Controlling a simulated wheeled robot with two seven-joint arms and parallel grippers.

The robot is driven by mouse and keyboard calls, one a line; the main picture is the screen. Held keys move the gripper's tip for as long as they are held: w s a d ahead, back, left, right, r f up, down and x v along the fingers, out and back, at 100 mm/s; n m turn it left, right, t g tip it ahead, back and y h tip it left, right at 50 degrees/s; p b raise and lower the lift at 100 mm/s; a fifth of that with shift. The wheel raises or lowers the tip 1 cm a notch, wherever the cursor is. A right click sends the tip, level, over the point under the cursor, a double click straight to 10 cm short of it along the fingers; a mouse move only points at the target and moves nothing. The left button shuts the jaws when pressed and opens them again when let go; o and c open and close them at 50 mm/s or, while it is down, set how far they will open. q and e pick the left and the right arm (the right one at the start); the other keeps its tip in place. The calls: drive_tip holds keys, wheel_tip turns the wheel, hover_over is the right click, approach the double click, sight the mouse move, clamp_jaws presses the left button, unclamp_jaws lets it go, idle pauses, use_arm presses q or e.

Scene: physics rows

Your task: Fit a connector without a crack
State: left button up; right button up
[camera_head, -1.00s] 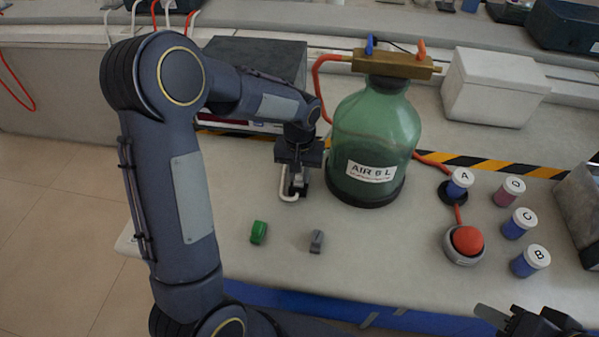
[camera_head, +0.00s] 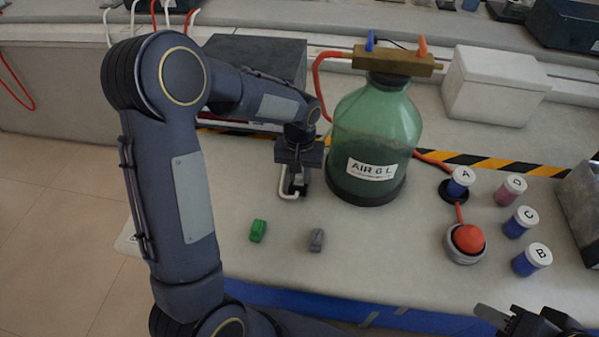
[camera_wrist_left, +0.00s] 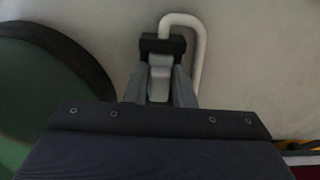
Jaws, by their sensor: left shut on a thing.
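A green connector (camera_head: 258,230) and a grey connector (camera_head: 316,240) lie apart on the bench. My left gripper (camera_head: 297,182) is left of the green glass bottle (camera_head: 375,135), low over the bench. In the left wrist view its fingers (camera_wrist_left: 159,85) are shut on a pale grey piece (camera_wrist_left: 160,66), at a black block (camera_wrist_left: 162,45) with a white bent tube (camera_wrist_left: 198,45) beside it. I cannot tell whether the piece is seated in the block. My right gripper (camera_head: 520,318) shows only in part at the bottom right edge, and its opening is unclear.
The bottle is labelled "AIR 6 L" and has a brass manifold (camera_head: 395,61) on top with orange hose. Lidded jars A (camera_head: 461,182), B (camera_head: 531,260), C (camera_head: 520,222) and D (camera_head: 510,190) stand right, near a red dome button (camera_head: 467,239). The front middle bench is mostly clear.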

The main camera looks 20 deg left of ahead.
use_arm(q)
drive_tip(key=o, duration=1)
drive_tip(key=shift+o, duration=0.2)
